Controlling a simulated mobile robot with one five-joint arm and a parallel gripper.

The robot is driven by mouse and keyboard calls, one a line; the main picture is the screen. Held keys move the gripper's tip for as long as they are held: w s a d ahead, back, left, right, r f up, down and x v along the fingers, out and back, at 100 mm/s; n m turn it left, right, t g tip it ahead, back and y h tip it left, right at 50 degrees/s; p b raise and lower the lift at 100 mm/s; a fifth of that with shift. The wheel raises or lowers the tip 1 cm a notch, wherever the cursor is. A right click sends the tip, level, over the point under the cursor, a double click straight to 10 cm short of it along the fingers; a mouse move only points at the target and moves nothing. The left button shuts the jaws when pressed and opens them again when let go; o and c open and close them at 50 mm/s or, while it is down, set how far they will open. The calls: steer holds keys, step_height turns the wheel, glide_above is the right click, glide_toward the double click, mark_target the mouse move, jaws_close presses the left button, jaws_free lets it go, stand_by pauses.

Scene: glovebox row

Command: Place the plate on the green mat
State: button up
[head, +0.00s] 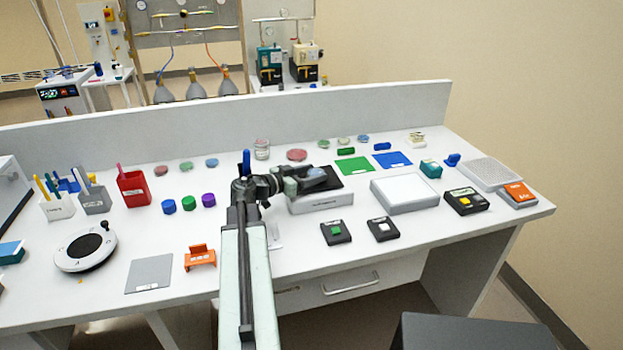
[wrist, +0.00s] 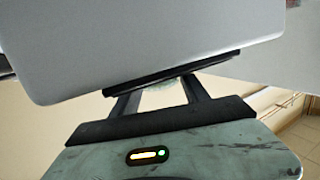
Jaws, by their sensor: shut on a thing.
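My gripper (head: 304,183) is shut and reaches to the right above the bench.
A blue mat (head: 393,159) lies right of the green one. A small green block (head: 345,151) and several dishes stand behind it. A white low device (head: 321,202) is below my gripper, with a broad white box (head: 405,193) to its right. A partition (head: 230,116) closes the back.

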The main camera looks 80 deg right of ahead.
steer(key=shift+f, duration=0.2)
steer(key=o, duration=1.5)
steer(key=shift+c, duration=0.2)
